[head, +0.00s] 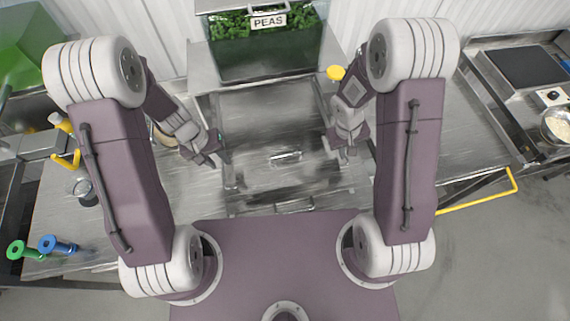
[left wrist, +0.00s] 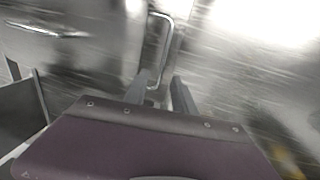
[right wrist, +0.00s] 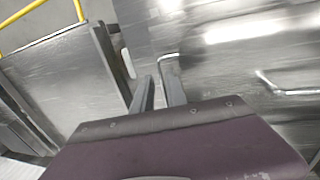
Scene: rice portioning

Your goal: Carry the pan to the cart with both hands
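A large steel pan (head: 275,115) with a scratched, shiny surface seems to lie between my two grippers in the head view; its outline is hard to separate from the steel around it. My left gripper (head: 213,161) is at its left side and my right gripper (head: 343,152) at its right side. In the left wrist view, a bent metal handle (left wrist: 163,17) reaches down between my left fingertips (left wrist: 160,80). In the right wrist view, a similar handle (right wrist: 168,56) ends at my right fingertips (right wrist: 156,76). A narrow gap shows between each finger pair; contact with the handles is unclear.
A bin labelled PEAS (head: 268,21) stands behind. Steel counters flank both sides. A green tool (head: 17,249) and a blue tool (head: 50,244) lie at lower left.

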